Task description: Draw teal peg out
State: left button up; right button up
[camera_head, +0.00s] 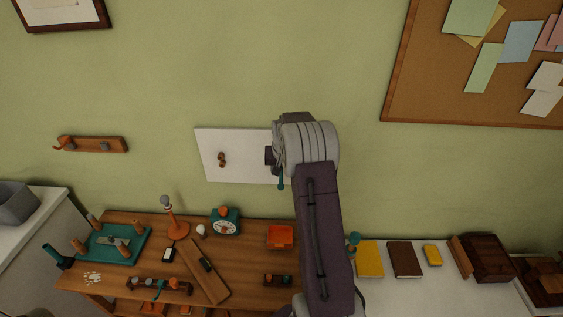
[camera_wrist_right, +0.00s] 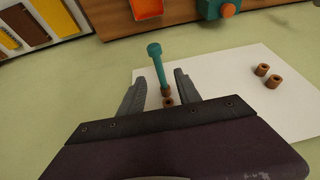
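The teal peg (camera_wrist_right: 157,62) has a wide round head and a thin shaft. In the right wrist view its shaft runs into a pair of small brown rings (camera_wrist_right: 168,102) on a white panel (camera_wrist_right: 240,85). In the head view, the peg's teal end (camera_head: 281,184) shows just below my right gripper (camera_head: 270,158), against the wall-mounted white panel (camera_head: 210,172). My right gripper's two fingers (camera_wrist_right: 160,93) stand apart on either side of the peg's lower part and the rings, with gaps visible. The wrist hides part of the panel in the head view. My left gripper is not in view.
Another pair of brown rings (camera_head: 222,159) sits on the panel's left part. Below is a wooden bench (camera_head: 130,222) with a teal tray (camera_head: 127,254), a teal clock (camera_head: 226,222) and an orange bin (camera_head: 280,237). A white counter with books (camera_head: 369,259) is at right.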

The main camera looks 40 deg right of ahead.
aim_at(280, 185)
jog(key=x, duration=0.2)
jog(key=p+x, duration=0.1)
jog(key=x, duration=0.1)
jog(key=d+p+x, duration=0.1)
jog(key=x, duration=0.1)
jog(key=shift+w+r, duration=0.2)
jog(key=shift+w, duration=0.1)
jog(key=shift+f, duration=0.3)
jog(key=shift+s+a+f, duration=0.1)
jog(key=shift+s+a, duration=0.05)
jog(key=shift+a, duration=0.15)
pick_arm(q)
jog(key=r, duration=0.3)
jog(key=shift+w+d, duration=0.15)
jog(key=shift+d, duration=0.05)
pick_arm(e)
jog(key=shift+d+f, duration=0.2)
grip_shut()
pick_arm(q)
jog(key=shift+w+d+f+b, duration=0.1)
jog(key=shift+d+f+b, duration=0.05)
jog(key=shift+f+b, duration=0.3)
pick_arm(e)
jog(key=shift+s+a+r, duration=0.1)
jog(key=shift+s+a, duration=1.35)
jog(key=shift+s, duration=0.1)
